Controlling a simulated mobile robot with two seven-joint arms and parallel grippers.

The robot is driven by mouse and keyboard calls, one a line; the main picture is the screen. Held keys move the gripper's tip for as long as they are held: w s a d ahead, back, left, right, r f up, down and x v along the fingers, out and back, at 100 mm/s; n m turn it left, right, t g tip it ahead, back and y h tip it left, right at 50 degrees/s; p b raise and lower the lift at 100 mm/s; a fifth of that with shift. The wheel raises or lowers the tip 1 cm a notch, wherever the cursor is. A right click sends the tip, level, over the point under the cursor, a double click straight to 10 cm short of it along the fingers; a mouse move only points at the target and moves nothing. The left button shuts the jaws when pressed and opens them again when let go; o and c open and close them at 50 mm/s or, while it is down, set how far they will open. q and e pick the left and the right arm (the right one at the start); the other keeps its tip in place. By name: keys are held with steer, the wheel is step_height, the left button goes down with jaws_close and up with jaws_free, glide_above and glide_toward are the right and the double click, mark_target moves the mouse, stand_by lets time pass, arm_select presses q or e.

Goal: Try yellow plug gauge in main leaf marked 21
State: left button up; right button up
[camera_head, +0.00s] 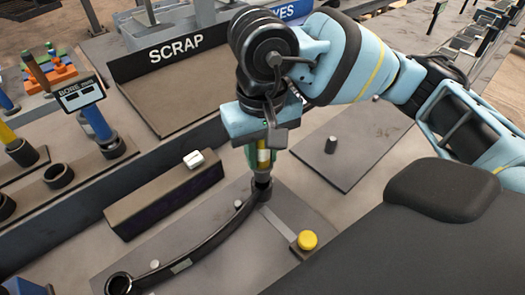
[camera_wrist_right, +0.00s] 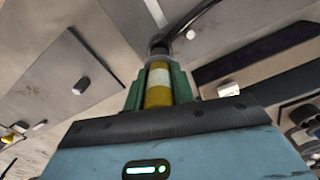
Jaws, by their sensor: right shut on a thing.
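My right gripper (camera_head: 263,158) is shut on the yellow plug gauge (camera_head: 263,156), which has a white band and stands close to upright. The gauge also shows in the right wrist view (camera_wrist_right: 159,92), between the green finger pads. Its lower end is at the upper eye of the dark curved main leaf (camera_head: 215,238). I cannot tell how far it is inside the bore. The leaf lies on a grey plate, with a small label on its side, unreadable here, and an open eye at its lower left end. My left gripper is not in view.
A yellow button (camera_head: 307,240) sits on the plate right of the leaf. A dark block (camera_head: 165,195) stands left of it. Blue (camera_head: 97,122) and other gauges stand in the rack at left, by a BORE sign (camera_head: 80,93). The SCRAP tray (camera_head: 165,95) is behind.

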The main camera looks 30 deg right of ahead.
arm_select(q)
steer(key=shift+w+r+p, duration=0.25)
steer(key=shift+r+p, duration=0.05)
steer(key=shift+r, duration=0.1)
arm_select(e)
steer(key=shift+r, duration=0.8)
steer(key=shift+r, duration=0.1)
